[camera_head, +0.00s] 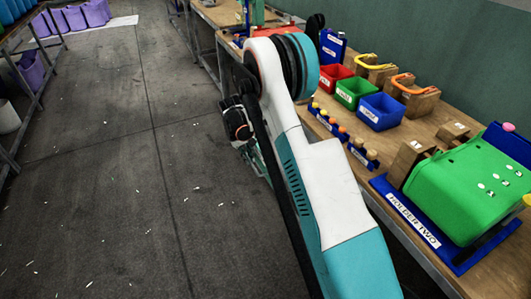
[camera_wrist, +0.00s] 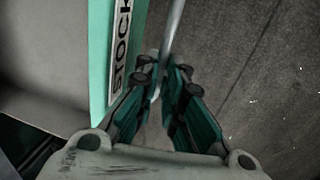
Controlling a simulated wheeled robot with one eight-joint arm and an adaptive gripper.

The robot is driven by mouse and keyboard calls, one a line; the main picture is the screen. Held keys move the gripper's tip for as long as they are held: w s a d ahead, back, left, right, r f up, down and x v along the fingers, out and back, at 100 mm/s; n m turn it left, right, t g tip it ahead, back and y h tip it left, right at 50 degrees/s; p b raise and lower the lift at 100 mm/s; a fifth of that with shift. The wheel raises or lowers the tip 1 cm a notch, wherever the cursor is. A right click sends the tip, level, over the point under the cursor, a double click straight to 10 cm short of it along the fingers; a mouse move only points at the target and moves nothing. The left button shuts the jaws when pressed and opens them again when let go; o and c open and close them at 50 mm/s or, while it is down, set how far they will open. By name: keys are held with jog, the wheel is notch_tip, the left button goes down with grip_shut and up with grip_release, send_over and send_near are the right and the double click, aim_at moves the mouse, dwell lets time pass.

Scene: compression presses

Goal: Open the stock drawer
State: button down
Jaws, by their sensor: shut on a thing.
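The stock drawer shows in the wrist view as a green front (camera_wrist: 98,60) with a white label reading "STOCK" (camera_wrist: 121,45). A grey bar handle (camera_wrist: 174,30) runs alongside this front. My gripper (camera_wrist: 164,80) has its dark green fingers on either side of the bar, shut on it. A plain grey surface lies left of the green front; I cannot tell whether it is the drawer's inside or another panel. In the head view my arm crosses the middle and hides most of the drawer area and the fingers.
A wooden bench (camera_head: 420,140) on the right carries red, green and blue bins (camera_head: 380,111), wooden blocks and a large green press (camera_head: 470,190) on a blue base marked "HOLDER TWO". The grey floor (camera_head: 120,180) at left is open, with small white scraps. Purple bins (camera_head: 75,18) stand far back.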

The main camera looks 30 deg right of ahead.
jog(key=shift+w+a, duration=0.15)
jog(key=shift+a, duration=2.35)
jog(key=c, duration=1.7)
grip_release()
jog(key=shift+r, duration=0.1)
jog(key=r, duration=0.3)
jog(key=a+r, duration=0.1)
jog(key=r, duration=0.3)
jog(key=a+r, duration=0.1)
jog(key=r, duration=0.3)
jog(key=shift+w+a+r, duration=0.1)
jog(key=shift+a+r, duration=0.05)
jog(key=shift+r, duration=0.1)
